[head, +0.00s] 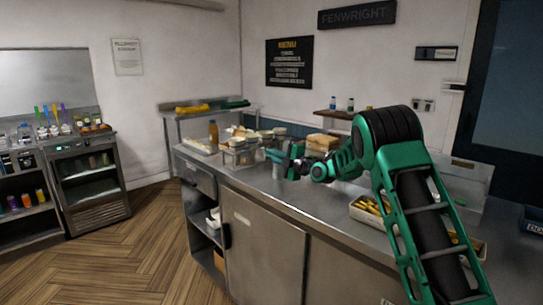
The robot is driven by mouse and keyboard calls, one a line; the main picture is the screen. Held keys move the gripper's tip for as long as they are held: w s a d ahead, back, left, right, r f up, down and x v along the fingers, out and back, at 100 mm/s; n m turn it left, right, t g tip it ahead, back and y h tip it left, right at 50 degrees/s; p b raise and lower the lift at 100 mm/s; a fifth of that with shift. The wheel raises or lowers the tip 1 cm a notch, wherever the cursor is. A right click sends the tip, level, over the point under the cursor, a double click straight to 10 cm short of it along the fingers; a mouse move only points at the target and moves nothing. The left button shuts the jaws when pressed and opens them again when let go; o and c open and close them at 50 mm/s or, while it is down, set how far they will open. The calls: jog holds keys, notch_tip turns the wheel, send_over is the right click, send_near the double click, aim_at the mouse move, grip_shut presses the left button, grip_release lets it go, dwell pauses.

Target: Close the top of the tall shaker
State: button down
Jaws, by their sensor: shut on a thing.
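My gripper (286,162) is at the end of the green arm, above the front part of the steel counter (250,180). It is shut on a small pale blue-grey upright thing (276,156), which looks like the tall shaker. The thing is partly hidden by the fingers. It is too small in the head view to tell its top from its body, or whether the top is open or closed. I cannot tell whether it touches the counter.
Clear containers (240,156) stand just behind and left of my gripper, with an orange bottle (213,132) farther left. A tray of yellow items (370,212) lies to the right. A wooden box (323,141) is behind. The counter's front edge is clear.

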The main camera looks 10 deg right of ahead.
jog(key=shift+f+n, duration=0.3)
jog(key=shift+n, duration=0.1)
jog(key=c, duration=2)
grip_release()
